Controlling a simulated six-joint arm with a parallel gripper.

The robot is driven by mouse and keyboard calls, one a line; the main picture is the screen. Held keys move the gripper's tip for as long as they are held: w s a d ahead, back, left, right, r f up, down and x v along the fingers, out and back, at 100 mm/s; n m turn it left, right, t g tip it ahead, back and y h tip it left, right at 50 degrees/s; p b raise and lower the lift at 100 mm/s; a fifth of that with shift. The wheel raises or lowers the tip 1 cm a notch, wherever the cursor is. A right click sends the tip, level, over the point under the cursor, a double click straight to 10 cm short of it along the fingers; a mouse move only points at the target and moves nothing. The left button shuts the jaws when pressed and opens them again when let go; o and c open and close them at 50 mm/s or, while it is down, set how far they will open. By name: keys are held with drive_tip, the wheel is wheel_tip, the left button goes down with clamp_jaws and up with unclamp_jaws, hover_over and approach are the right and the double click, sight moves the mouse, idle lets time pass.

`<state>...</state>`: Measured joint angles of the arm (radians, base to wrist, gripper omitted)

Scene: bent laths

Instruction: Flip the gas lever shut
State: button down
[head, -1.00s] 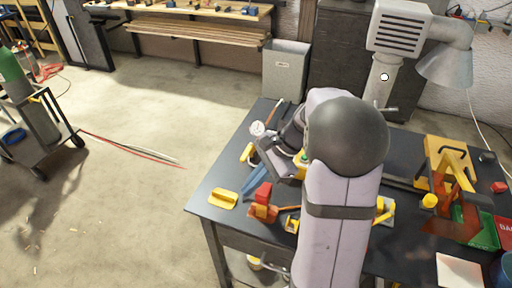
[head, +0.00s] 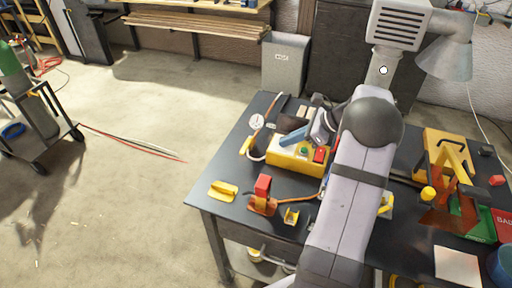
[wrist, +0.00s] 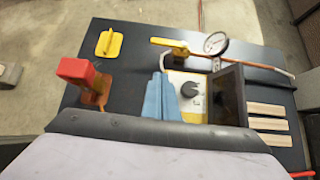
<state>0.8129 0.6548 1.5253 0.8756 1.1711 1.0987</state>
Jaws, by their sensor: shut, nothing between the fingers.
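The gas lever is a yellow handle (head: 247,146) at the left edge of the bench, beside a round white gauge (head: 257,121). In the wrist view the lever (wrist: 168,43) points left from the pipe fittings, near the gauge (wrist: 215,43), roughly along the pipe. I cannot tell which end of its travel it is at. My gripper (head: 284,141) has blue fingers, which are shut and empty over the yellow box (head: 287,158). In the wrist view the fingertips (wrist: 158,76) appear below the lever, apart from it.
The yellow box carries green and red buttons and a dark knob (wrist: 189,90). A dark panel (wrist: 229,95) and wooden strips (wrist: 268,124) lie right of the fingers.

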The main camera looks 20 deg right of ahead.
sight(246, 145)
drive_tip(key=p+x, duration=0.3)
drive_tip(key=x, duration=0.7)
drive_tip(key=shift+a+f, duration=0.1)
drive_tip(key=shift+a, duration=0.05)
drive_tip(key=shift+w+a+r+p, duration=0.2)
drive_tip(key=shift+w+a+p, duration=0.35)
drive_tip(key=shift+w+a, duration=0.3)
drive_tip(key=shift+w+a+f, duration=0.15)
drive_tip(key=shift+w+a, duration=0.3)
drive_tip(key=shift+w, duration=0.1)
